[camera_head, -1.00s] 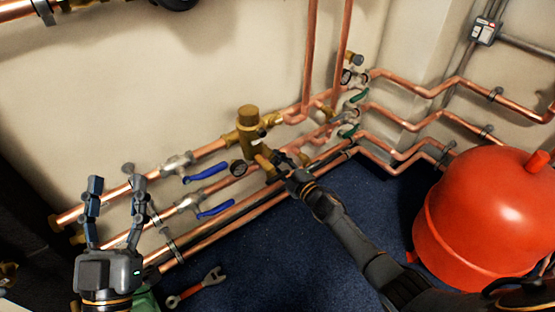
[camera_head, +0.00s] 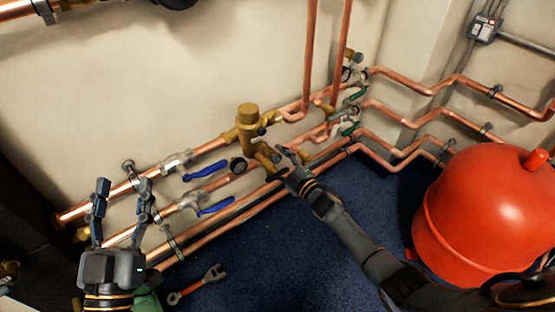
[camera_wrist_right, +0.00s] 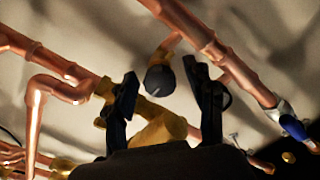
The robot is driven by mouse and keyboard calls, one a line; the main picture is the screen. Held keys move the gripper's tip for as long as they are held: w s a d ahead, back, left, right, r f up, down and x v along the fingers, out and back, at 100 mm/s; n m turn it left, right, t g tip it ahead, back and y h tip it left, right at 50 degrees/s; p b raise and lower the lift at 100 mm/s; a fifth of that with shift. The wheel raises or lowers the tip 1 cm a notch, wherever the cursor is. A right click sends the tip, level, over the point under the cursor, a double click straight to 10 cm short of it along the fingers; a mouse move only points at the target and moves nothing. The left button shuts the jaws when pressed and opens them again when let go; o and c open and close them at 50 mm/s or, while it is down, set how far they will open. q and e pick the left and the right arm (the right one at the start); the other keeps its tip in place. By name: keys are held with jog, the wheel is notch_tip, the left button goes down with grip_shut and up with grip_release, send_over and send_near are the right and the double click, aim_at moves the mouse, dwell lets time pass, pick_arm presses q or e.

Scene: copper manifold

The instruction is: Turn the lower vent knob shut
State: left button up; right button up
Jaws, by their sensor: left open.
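The brass valve body (camera_head: 248,122) stands on the copper pipes at the wall, with a small dark knob (camera_head: 262,131) on its upper right side. The lower branch (camera_head: 263,156) ends at my right gripper (camera_head: 279,163), which largely hides its end in the head view. In the right wrist view a dark round knob (camera_wrist_right: 159,80) lies between my right fingers, which stand apart on either side. I cannot tell whether either finger touches it. Brass (camera_wrist_right: 160,128) also shows between the fingers. My left gripper (camera_head: 123,187) is open and empty, in front of the pipes at the left.
A red tank (camera_head: 485,215) stands at the right. A red wrench (camera_head: 197,285) lies on the blue floor. Copper pipes run along the wall.

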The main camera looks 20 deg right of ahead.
jog(key=v, duration=1.2)
dwell(0.4)
